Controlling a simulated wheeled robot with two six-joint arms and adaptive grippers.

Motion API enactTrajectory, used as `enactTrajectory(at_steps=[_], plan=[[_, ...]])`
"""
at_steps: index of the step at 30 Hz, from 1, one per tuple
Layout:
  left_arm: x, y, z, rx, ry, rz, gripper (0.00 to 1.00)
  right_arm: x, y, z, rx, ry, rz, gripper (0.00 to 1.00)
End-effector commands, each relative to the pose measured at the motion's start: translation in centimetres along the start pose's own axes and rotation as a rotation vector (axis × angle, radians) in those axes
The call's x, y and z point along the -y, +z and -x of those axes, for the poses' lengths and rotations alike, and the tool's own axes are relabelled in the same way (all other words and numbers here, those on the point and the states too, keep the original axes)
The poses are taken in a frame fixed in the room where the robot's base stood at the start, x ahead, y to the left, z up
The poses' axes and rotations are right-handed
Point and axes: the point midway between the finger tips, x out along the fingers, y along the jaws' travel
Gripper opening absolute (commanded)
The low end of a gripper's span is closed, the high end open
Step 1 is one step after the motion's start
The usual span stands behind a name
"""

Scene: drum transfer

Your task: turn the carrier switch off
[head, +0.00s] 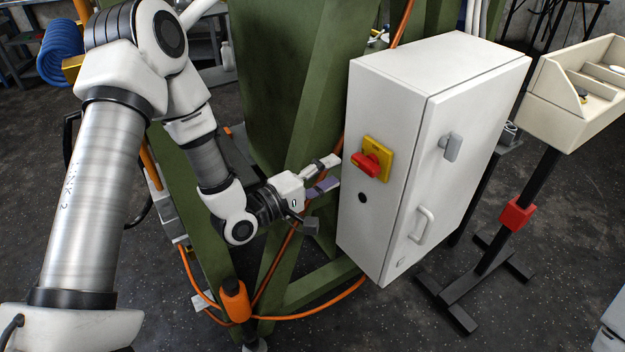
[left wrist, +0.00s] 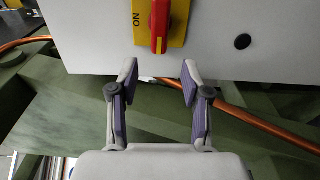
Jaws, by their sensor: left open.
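The carrier switch is a red rotary handle (head: 367,164) on a yellow plate (head: 384,147), on the side of a white cabinet (head: 400,90). In the left wrist view the red handle (left wrist: 160,25) stands upright in the picture, with "ON" printed on the yellow plate (left wrist: 178,30) to its left. My left gripper (head: 331,172) is open and empty, just left of the switch in the head view. In the left wrist view its fingertips (left wrist: 160,72) are spread below the handle, apart from it. The plate's upper part is cut off there. My right gripper is not in view.
A black round button (head: 362,197) sits below the switch. The cabinet's front has a latch (head: 451,146) and a handle (head: 422,224). Green frame beams (head: 310,90) and orange cable (head: 330,302) lie behind my left gripper. A beige tray stand (head: 570,95) is at right.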

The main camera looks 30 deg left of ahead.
Motion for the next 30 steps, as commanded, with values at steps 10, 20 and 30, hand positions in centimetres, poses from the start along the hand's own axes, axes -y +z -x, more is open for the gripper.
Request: enactTrajectory(at_steps=[10,20,30], plan=[[0.0,-0.1,5.2,-0.002,0.001,0.002,0.48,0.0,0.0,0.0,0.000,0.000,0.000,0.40],[0.0,0.0,5.4,0.000,0.001,-0.001,0.48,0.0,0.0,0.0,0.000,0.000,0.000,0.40],[2.7,2.1,5.8,0.052,-0.101,0.005,0.48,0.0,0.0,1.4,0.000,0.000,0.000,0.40]])
